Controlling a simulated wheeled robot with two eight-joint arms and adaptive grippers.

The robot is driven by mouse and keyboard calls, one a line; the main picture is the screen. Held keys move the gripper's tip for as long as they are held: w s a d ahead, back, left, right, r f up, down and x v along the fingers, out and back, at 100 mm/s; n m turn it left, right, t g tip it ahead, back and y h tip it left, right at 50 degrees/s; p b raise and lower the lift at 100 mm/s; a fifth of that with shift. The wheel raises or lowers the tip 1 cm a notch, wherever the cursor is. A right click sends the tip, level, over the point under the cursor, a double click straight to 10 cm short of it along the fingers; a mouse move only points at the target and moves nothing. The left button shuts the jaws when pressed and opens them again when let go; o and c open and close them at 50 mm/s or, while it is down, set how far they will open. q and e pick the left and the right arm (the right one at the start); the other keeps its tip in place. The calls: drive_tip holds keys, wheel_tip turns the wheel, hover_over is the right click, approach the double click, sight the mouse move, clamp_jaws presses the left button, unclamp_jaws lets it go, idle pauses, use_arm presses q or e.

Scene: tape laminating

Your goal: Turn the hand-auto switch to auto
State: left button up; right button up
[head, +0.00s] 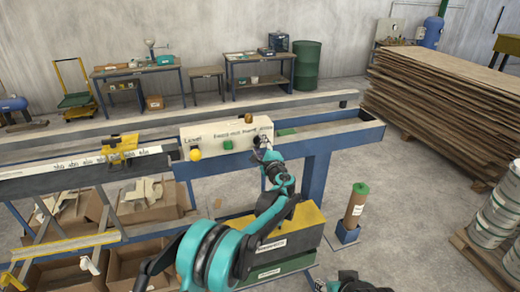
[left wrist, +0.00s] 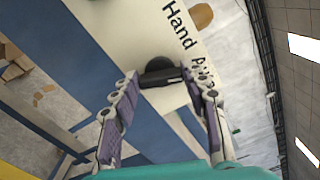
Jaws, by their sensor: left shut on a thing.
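The hand-auto switch (left wrist: 160,73) is a black knob with a bar handle on the face of a cream control box (head: 215,134). In the left wrist view, the printed words "Hand" and "Auto" run beside it, the second partly covered by a finger. My left gripper (head: 262,142) is at the right end of the box face, and its arm hides the switch in the head view. In the left wrist view, the two fingers of my left gripper (left wrist: 163,85) are on either side of the bar handle, closed on it. My right gripper is not clearly in view.
The box also bears a yellow button (head: 195,155) and a green button (head: 228,144). It stands on a blue-framed conveyor (head: 340,140). A yellow-topped cabinet (head: 305,216) is below. Cardboard boxes (head: 60,225) lie at left, a plank stack (head: 450,105) at right.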

use_arm(q)
drive_tip(key=shift+f+m+b, duration=0.1)
drive_tip(key=shift+m+b, duration=0.3)
drive_tip(key=shift+m, duration=0.9)
drive_tip(key=o, duration=1.2)
drive_tip(key=shift+c, duration=0.2)
drive_tip(key=v, duration=1.2)
drive_tip(key=shift+d, duration=0.1)
